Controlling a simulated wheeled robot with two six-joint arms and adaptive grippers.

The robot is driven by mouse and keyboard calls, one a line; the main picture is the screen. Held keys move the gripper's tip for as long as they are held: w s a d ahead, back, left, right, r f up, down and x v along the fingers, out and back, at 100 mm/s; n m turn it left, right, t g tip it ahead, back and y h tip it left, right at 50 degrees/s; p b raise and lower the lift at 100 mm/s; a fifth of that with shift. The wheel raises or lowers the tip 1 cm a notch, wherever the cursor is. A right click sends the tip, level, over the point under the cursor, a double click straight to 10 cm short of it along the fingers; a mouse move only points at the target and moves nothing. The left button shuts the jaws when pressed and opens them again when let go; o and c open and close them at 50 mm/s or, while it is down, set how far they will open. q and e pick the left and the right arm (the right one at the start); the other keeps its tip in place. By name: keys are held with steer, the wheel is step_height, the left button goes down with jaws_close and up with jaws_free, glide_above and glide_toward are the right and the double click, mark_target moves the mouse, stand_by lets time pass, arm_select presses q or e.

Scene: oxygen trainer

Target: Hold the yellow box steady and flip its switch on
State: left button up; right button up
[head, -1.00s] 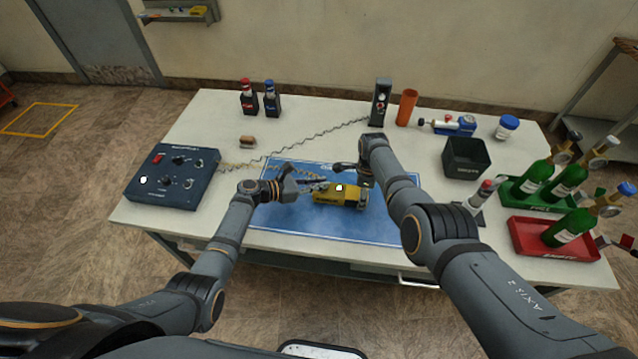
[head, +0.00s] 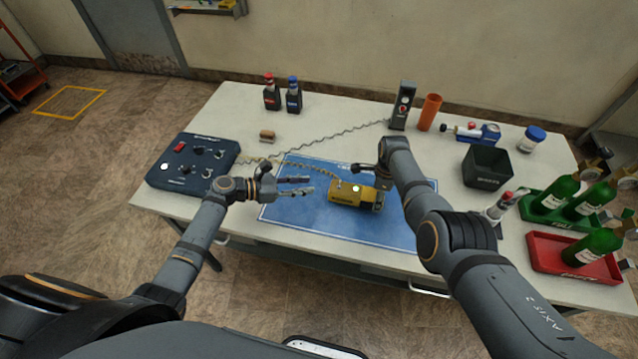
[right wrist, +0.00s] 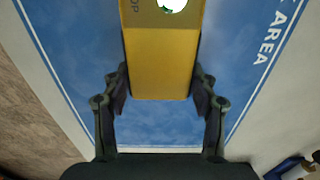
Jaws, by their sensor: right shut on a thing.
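The yellow box (head: 343,193) lies on the blue mat (head: 290,216) in the middle of the table. A round spot (head: 356,188) on its top shows white-green; the switch is too small to make out. My right gripper (right wrist: 160,88) is shut on the box, one finger against each side, and the box's end fills the right wrist view. In the head view my right arm partly hides that gripper. My left gripper (head: 311,184) is open and empty, its fingers a little apart, just left of the box and clear of it.
A dark blue control panel (head: 183,176) stands at the table's left. A coiled cable (head: 318,141) crosses the table behind the mat. A black bin (head: 487,168), a red tray (head: 560,262) and green bottles (head: 594,245) are at the right. The mat's left front is clear.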

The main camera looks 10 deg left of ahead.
arm_select(q)
steer(key=shift+s+a+r, duration=0.2)
steer(key=shift+s+a, duration=0.05)
steer(key=shift+a, duration=0.15)
arm_select(e)
steer(key=o, duration=1.5)
steer(key=shift+c, duration=0.2)
